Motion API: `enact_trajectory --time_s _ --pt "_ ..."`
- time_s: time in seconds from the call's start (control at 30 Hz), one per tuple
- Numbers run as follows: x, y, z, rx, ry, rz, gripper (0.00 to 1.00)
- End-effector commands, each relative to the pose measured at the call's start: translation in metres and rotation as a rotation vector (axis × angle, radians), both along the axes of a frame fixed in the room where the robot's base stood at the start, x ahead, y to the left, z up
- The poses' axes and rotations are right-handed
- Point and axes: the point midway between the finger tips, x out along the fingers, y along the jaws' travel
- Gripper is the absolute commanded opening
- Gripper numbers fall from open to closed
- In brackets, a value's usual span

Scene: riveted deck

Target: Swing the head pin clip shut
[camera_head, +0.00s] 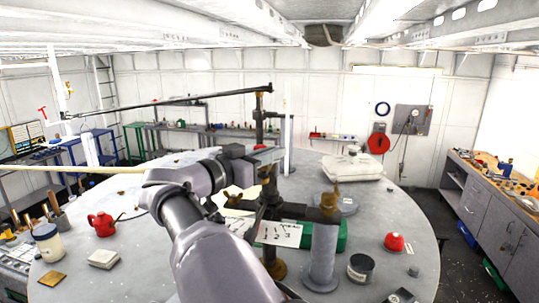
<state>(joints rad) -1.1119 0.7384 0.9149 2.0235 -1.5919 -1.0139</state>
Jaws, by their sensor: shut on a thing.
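My gripper (268,154) reaches in from the lower middle and is shut on a small part at the dark metal fixture (273,205). This part seems to be the head pin clip, but it is too small and too covered by the jaws to make out its shape or angle. The fixture stands on the round grey table, with brass-coloured fittings and a dark crossbar. A dark upright (259,122) rises behind my gripper and carries a long thin boom (165,101) stretching left. My arm hides part of the fixture's left side.
The round table (390,235) also holds a grey cylinder (322,255), a green box (341,236), a dark can (360,268), a red dome (394,242), a red kettle (103,224) and a white bundle (352,166). Bare tabletop lies at the right. A workbench (490,205) stands beyond.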

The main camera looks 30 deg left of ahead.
Motion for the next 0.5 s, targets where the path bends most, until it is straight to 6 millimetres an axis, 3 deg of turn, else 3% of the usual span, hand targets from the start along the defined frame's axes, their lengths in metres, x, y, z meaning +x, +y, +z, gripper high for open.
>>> enact_trajectory --time_s 0.07,0.1,0.13,0.5 --pt "0.0002 -0.0001 -0.0001 0.000 0.000 0.000 0.00" --pt "0.0002 -0.0001 0.0000 0.000 0.000 0.000 0.13" --pt "0.0002 -0.0001 0.0000 0.000 0.000 0.000 0.15" --pt "0.0002 -0.0001 0.0001 0.000 0.000 0.001 0.15"
